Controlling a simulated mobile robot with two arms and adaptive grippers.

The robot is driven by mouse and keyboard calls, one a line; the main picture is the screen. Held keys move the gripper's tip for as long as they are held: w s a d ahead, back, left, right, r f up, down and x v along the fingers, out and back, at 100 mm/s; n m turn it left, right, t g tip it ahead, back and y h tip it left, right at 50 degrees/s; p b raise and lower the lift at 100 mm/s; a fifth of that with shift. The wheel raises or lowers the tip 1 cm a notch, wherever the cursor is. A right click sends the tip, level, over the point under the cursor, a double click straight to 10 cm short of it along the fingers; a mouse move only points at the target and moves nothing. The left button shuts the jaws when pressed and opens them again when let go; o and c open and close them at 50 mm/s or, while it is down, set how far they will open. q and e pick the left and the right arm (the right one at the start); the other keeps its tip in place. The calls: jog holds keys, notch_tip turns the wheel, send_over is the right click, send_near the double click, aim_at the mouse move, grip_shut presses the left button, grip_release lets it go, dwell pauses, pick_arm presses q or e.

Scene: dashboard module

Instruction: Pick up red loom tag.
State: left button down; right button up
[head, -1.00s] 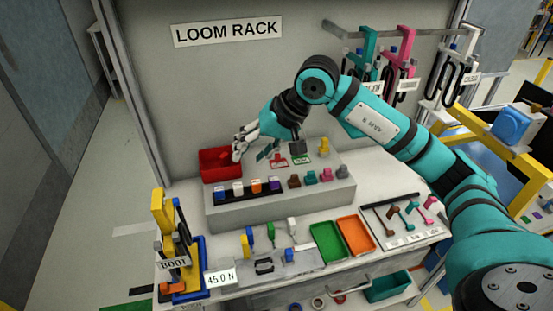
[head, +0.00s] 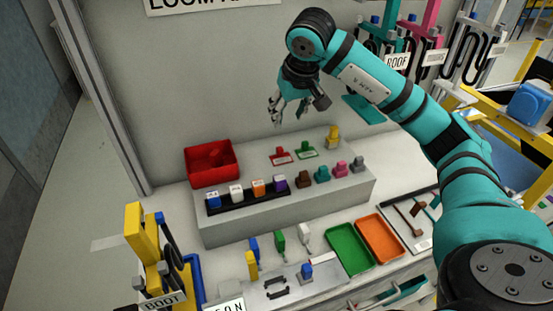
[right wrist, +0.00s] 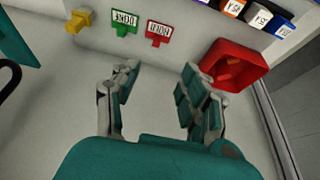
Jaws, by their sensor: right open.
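The red loom tag (head: 281,156) lies on top of the grey raised block, left of a similar green tag (head: 305,150). In the right wrist view the red tag (right wrist: 158,33) shows a white label, too small to read surely, and sits beyond the fingertips, near the middle. My right gripper (head: 277,111) is open and empty, in the air above and behind the red tag, apart from it. In the right wrist view its two fingers (right wrist: 158,80) stand wide apart with nothing between them. My left gripper is not in view.
A red bin (head: 211,180) with something red inside stands left of the tags. A yellow piece (head: 333,137) stands to their right. A row of labelled cubes (head: 236,194) and small coloured parts (head: 322,174) sit in front. The rack wall is close behind.

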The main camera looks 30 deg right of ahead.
jog(key=p, duration=0.2)
send_over(281, 150)
jog(key=s+a, duration=0.1)
jog(key=s, duration=0.1)
jog(key=f, duration=1.1)
jog(key=shift+a+f, duration=0.1)
jog(key=shift+a, duration=0.1)
jog(key=shift+d+f+p, duration=0.1)
jog(key=shift+f+p, duration=0.1)
jog(key=shift+p, duration=0.1)
jog(key=x, duration=0.1)
jog(key=p+x, duration=0.1)
jog(key=x, duration=0.2)
jog(key=shift+w+d+f, duration=0.15)
jog(key=shift+d+f, duration=0.2)
jog(key=c, duration=0.9)
